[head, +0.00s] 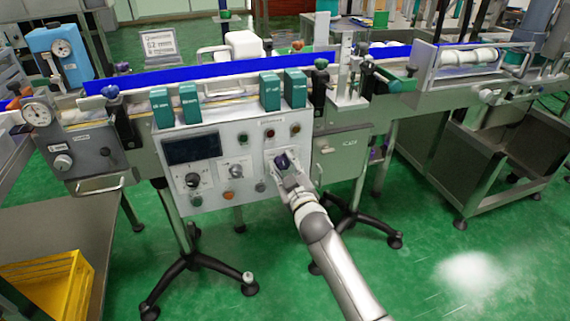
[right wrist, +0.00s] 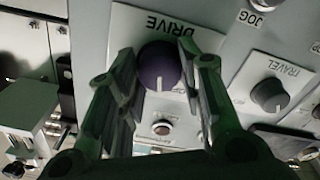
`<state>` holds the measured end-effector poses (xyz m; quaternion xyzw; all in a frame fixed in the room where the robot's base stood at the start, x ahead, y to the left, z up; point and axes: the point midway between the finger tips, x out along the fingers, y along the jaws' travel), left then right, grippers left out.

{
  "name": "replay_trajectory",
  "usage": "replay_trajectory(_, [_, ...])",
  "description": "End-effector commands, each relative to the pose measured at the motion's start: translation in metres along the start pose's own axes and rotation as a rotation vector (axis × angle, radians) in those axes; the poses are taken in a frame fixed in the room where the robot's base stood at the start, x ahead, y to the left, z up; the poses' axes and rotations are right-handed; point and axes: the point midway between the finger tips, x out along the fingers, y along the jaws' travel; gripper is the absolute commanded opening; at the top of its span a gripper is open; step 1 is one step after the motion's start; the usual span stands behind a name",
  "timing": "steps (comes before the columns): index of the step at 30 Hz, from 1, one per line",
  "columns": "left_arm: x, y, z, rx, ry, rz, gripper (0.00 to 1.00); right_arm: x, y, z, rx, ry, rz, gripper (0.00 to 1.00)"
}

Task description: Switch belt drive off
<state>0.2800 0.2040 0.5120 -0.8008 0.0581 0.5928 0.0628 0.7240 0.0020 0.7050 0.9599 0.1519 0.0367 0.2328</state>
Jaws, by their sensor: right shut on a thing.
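The belt drive knob is a dark purple round knob (head: 281,160) on the grey control panel (head: 215,205) in the head view. In the right wrist view the purple knob (right wrist: 158,66) sits on a plate lettered DRIVE, which appears upside down. Its white pointer line points to the bottom of that picture. My right gripper (head: 285,172) is at the panel, its fingers (right wrist: 153,95) on both sides of the knob and shut on it. The knob's contact sides are partly hidden by the fingers. My left gripper is not in view.
A smaller TRAVEL knob (right wrist: 268,95) sits beside the drive plate. A red-brown button (right wrist: 161,128) is close to the fingers. The panel also has a dark display (head: 193,149). Teal blocks (head: 270,90) stand above it. Green floor in front is open.

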Motion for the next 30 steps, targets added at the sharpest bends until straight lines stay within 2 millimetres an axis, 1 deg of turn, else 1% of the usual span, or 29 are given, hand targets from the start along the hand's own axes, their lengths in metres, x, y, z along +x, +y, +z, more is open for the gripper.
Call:
replay_trajectory(6, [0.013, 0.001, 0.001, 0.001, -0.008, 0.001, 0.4, 0.0, 0.0, 0.0, -0.199, 0.0, -0.001, 0.11])
replay_trajectory(15, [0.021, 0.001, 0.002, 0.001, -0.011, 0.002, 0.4, 0.0, -0.001, 0.0, -0.416, 0.0, -0.001, 0.11])
replay_trajectory(22, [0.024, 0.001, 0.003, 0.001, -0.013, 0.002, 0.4, 0.0, -0.002, 0.001, -0.51, 0.0, -0.001, 0.11])
replay_trajectory(30, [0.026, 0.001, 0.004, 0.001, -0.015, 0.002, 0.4, 0.0, -0.002, 0.001, -0.549, 0.0, -0.001, 0.11])
